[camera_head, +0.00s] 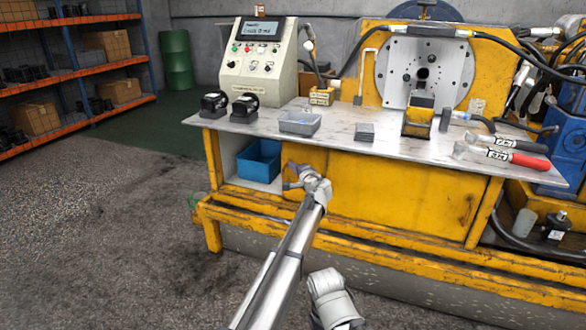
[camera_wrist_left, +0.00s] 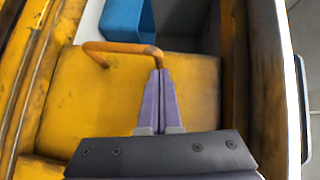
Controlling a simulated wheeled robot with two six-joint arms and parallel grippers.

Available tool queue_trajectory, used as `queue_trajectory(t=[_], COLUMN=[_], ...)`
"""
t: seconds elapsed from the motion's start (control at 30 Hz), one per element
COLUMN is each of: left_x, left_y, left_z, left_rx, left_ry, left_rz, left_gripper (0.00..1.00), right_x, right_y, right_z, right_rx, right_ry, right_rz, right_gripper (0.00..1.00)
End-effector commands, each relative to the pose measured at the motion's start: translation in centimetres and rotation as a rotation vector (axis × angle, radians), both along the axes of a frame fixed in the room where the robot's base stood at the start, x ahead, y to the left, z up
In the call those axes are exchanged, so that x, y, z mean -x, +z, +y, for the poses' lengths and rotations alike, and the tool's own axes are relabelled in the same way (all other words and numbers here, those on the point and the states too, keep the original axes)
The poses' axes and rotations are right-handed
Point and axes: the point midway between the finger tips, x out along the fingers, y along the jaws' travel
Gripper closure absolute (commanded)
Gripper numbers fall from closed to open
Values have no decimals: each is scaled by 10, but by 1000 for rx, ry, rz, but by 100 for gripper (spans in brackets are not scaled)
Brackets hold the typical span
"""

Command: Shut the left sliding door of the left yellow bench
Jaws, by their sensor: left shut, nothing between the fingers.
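The left yellow bench (camera_head: 215,160) has an opening at its left end, with a blue bin (camera_head: 258,161) visible inside. The yellow left sliding door (camera_head: 313,162) stands to the right of this opening; it also fills much of the left wrist view (camera_wrist_left: 90,105). An orange bar handle (camera_wrist_left: 122,48) sticks out from the door. My left gripper (camera_head: 292,172) is at the door's left part, beside the opening. Its purple fingers (camera_wrist_left: 157,76) are shut and empty, with the tips at one end of the handle. I cannot tell if they touch it.
The bench top (camera_head: 345,139) overhangs the door and carries a grey tray (camera_head: 299,122), a control box (camera_head: 260,60) and tools. A yellow rail (camera_head: 380,240) runs low along the front. Open floor (camera_head: 100,220) lies to the left.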

Motion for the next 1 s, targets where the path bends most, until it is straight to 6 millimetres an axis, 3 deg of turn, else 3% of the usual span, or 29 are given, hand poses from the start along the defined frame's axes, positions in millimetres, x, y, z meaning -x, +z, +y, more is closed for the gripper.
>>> queue_trajectory(t=[0.17, 0.27, 0.8, 1.0], left_x=[-4, -11, -66, -79], left_y=[0, 0, 0, 0], left_z=[14, 34, 202, 243], left_rx=[1, 0, 0, 0], left_ry=[2, 5, 7, 5], left_rz=[0, 0, 0, 0], left_gripper=[100, 100, 100, 100], right_x=[0, 0, 0, 0], right_y=[0, 0, 0, 0], right_z=[0, 0, 0, 0], right_rx=[0, 0, 0, 0], right_ry=[0, 0, 0, 0], right_rz=[0, 0, 0, 0], right_gripper=[50, 50, 50, 50])
